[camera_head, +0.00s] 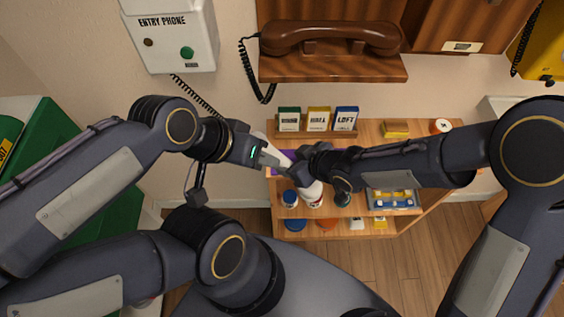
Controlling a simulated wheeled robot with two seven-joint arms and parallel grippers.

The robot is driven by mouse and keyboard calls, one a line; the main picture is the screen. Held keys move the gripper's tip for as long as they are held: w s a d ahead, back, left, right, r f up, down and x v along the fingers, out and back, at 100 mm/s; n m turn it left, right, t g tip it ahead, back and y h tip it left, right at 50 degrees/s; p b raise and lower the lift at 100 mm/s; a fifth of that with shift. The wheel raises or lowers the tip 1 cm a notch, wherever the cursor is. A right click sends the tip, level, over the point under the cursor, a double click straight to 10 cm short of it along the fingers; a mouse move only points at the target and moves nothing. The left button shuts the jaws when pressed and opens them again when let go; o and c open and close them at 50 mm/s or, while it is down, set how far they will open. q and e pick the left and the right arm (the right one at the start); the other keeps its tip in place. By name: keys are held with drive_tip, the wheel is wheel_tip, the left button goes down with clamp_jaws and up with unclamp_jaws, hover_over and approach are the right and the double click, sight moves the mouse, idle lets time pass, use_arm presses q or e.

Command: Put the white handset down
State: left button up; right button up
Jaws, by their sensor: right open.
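The white entry phone (172,40) hangs on the wall at the upper left, with no handset seen on its front. Its black coiled cord (195,95) runs down behind my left wrist. My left gripper (272,154) is over the shelf unit, shut on a pale piece that appears to be the white handset (261,137). Most of the handset is hidden by the grippers. My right gripper (303,160) comes in from the right, close to the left gripper's tips. It is open; whether it touches the handset I cannot tell.
A brown handset (330,38) lies on a wooden wall ledge (335,70) at the top. A wooden shelf unit (375,135) below holds label cards (318,119), bottles and a blue tray (392,200). A green phone box (60,150) is at left, a yellow phone (540,50) at upper right.

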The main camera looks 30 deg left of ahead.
sight(283, 160)
drive_tip(key=x, duration=0.4)
drive_tip(key=shift+w+a+f, duration=0.15)
drive_tip(key=shift+w+f, duration=0.05)
drive_tip(key=shift+f, duration=0.05)
clamp_jaws()
